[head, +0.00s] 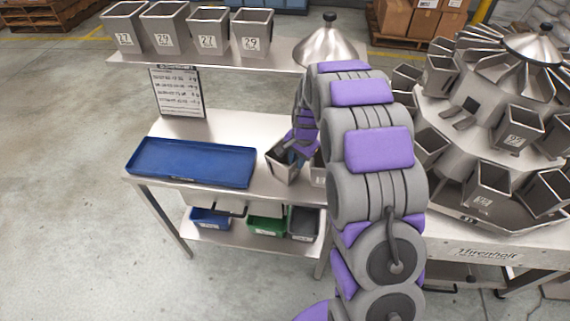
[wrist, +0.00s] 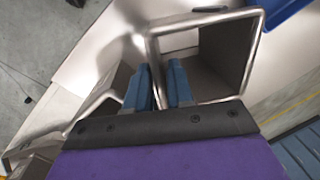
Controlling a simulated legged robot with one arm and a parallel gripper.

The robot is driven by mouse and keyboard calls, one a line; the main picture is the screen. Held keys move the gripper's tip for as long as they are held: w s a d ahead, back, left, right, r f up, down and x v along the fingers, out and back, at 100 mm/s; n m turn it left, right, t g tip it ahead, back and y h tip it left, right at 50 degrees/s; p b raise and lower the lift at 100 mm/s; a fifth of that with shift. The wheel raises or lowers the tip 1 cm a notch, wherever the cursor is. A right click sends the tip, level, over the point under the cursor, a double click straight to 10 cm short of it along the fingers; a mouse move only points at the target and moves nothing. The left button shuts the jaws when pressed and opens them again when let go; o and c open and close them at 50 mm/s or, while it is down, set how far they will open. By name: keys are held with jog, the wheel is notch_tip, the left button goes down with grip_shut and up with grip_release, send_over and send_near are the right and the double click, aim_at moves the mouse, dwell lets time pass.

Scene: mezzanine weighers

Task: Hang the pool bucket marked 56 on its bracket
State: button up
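A steel bucket (head: 283,166) with a wire-like rim stands on the bench to the right of the blue tray; my arm partly hides it. No number is visible on it, and I cannot read a 56 anywhere. In the wrist view a square-mouthed bucket (wrist: 222,65) lies open toward the camera. My gripper (wrist: 160,82) has its two blue fingers apart at the bucket's left rim, one on each side of it. Whether they touch the wall is unclear. The round weigher (head: 455,125) at right carries several similar buckets around it; I cannot pick out an empty bracket.
A blue tray (head: 190,162) lies on the bench's left. Several numbered buckets (head: 165,32) stand on the raised shelf, with a steel cone (head: 327,45) beside them. A printed sign (head: 177,93) stands behind the tray. Coloured bins (head: 266,224) sit below. Floor at left is clear.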

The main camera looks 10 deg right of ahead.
aim_at(296, 170)
jog(key=f, duration=0.2)
jog(key=shift+w+a+f, duration=0.15)
jog(key=shift+a+f, duration=0.1)
jog(key=shift+f, duration=0.3)
jog(key=shift+d, duration=0.3)
jog(key=shift+a+f, duration=0.1)
jog(key=shift+a, duration=0.05)
grip_shut()
dwell(0.3)
